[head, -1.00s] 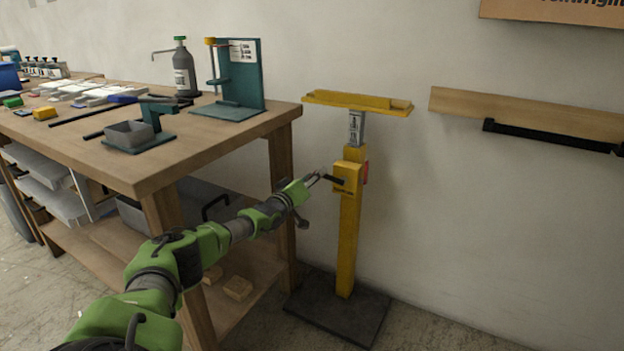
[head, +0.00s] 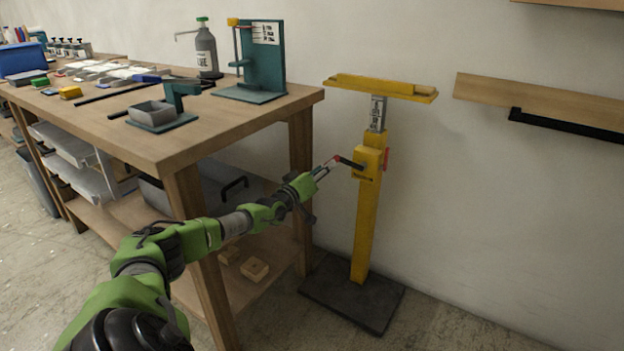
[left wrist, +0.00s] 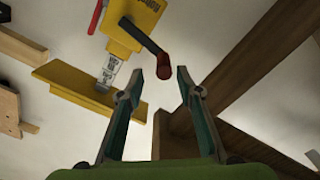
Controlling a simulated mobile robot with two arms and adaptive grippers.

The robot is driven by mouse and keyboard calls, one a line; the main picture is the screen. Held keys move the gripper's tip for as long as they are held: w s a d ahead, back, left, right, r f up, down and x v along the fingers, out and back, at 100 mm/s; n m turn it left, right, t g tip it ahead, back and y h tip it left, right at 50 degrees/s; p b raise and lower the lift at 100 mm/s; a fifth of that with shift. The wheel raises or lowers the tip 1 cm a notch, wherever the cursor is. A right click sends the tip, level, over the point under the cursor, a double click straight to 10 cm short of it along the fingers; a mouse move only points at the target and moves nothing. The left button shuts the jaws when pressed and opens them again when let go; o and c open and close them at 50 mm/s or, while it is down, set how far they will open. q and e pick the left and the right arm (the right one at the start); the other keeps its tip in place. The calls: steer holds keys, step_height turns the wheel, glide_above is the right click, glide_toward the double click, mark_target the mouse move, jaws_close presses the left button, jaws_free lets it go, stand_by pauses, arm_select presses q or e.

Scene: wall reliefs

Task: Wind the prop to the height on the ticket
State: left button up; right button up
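The yellow prop (head: 366,220) stands upright on a dark base plate, with a yellow cradle (head: 380,88) on top. A grey scale strip (head: 377,112) shows below the cradle, its marks too small to read. A black crank (head: 349,163) with a red grip sticks out leftward from the prop's box. My left gripper (head: 322,172) is beside the crank's end. In the left wrist view, my left gripper (left wrist: 157,84) is open, and the red grip (left wrist: 163,67) appears between its fingertips, not clasped. A white printed card (head: 266,33) is on a teal stand; its print is unreadable. My right gripper is out of view.
A wooden workbench (head: 165,148) stands left of the prop, close to my left arm, with a bottle, grey tray and tools on top. A red part (head: 386,159) is on the prop's right side. A wooden rail (head: 540,105) is on the wall at right.

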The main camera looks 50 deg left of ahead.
arm_select(q)
steer(key=v, duration=0.7)
steer(key=shift+d, duration=0.15)
steer(key=shift+w+r, duration=0.1)
